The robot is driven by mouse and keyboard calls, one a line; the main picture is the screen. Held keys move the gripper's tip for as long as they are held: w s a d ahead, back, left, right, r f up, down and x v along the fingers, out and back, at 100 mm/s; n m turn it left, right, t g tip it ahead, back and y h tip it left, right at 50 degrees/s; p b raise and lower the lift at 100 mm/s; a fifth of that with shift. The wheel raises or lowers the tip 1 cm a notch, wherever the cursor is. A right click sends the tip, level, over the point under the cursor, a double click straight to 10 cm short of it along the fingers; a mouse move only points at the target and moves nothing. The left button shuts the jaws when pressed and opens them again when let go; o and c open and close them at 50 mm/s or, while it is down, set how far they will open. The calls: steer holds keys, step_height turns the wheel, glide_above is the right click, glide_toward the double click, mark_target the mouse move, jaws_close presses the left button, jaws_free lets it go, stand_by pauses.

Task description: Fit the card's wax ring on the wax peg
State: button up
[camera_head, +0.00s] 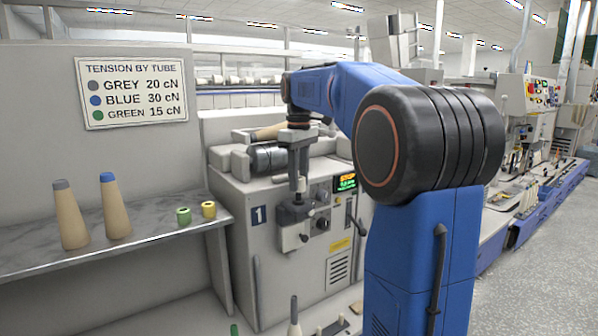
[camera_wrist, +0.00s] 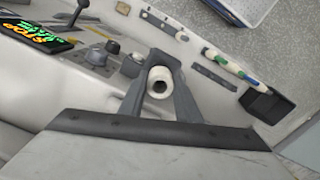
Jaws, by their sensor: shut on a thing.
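My gripper (camera_head: 299,188) points down in front of the grey machine. It is shut on a cream-white wax ring (camera_head: 300,184). A card (camera_head: 133,93) on the wall lists grey 20 cN, blue 30 cN and green 15 cN. A green ring (camera_head: 183,215) and a yellow ring (camera_head: 208,209) sit on the shelf.
The shelf (camera_head: 150,233) also carries a grey-tipped cone (camera_head: 69,215) and a blue-tipped cone (camera_head: 115,207). The machine (camera_head: 262,225) has a lit display (camera_head: 345,182) and knobs close to my gripper. A black box (camera_wrist: 266,104) is at right in the wrist view.

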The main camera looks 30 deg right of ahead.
steer(key=shift+f, duration=0.9)
steer(key=shift+f, duration=0.6)
stand_by(0.8)
steer(key=o, duration=0.7)
steer(key=shift+o, duration=0.2)
step_height(320, 180, up, 11)
stand_by(0.9)
steer(key=shift+a, duration=0.1)
stand_by(0.4)
